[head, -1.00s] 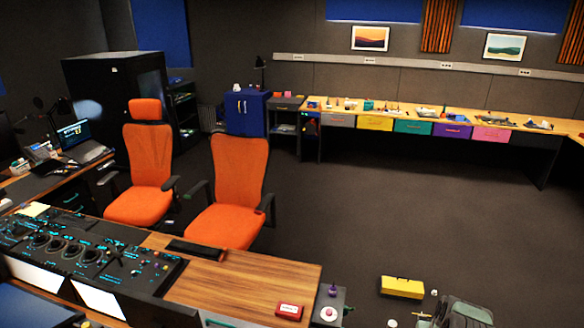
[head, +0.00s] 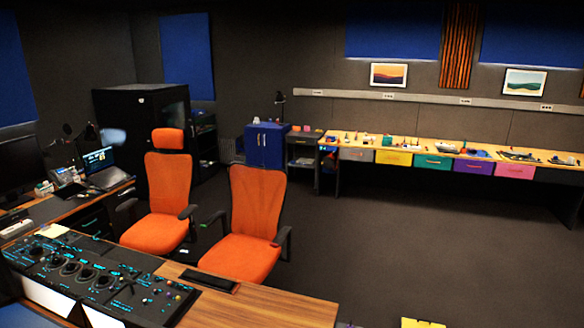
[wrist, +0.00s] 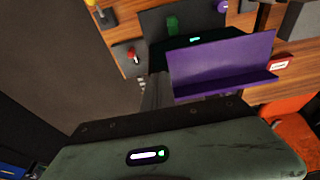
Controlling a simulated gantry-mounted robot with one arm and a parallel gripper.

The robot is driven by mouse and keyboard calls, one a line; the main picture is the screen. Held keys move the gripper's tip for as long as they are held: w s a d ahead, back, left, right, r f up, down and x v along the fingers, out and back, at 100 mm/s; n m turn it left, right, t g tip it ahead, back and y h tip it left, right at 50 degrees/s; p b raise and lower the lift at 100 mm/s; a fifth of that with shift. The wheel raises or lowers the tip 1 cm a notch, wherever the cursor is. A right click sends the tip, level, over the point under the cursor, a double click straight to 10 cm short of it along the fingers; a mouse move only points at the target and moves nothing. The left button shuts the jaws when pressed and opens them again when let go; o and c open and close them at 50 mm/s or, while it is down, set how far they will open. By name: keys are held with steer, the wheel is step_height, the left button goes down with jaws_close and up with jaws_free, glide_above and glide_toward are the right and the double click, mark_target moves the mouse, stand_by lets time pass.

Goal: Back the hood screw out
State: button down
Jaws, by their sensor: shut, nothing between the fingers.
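The dark trackball panel (head: 100,278), with several round dark parts and cyan markings, is at the lower left of the head view. I cannot make out the hood screw in either view. In the wrist view my gripper (wrist: 153,86) shows as narrow grey ridged fingers beyond a green-grey housing with a lit strip. The fingers look shut and empty. They point toward the gap beside a purple L-shaped piece (wrist: 222,60), with a dark surface behind. My gripper is not in the head view, so its distance to the panel is unclear.
Two orange chairs (head: 250,222) stand behind the wooden desk (head: 255,303). A black slab (head: 210,281) lies on the desk. A red box (wrist: 280,63) shows in the wrist view. A yellow item (head: 422,323) is at the bottom edge. The middle floor (head: 400,240) is clear.

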steer(key=shift+d, duration=0.1)
stand_by(0.3)
steer(key=shift+s+d+f+b, duration=0.1)
steer(key=shift+s+d+b, duration=0.15)
steer(key=shift+d+b, duration=0.35)
steer(key=shift+d+b, duration=0.2)
steer(key=shift+b, duration=0.25)
steer(key=shift+s, duration=0.15)
steer(key=w+p+v, duration=0.1)
steer(key=p+v, duration=0.1)
steer(key=v, duration=0.4)
steer(key=shift+d, duration=0.25)
stand_by(0.4)
steer(key=shift+s+r+p, duration=0.1)
steer(key=shift+r+p, duration=0.15)
steer(key=shift+p, duration=0.05)
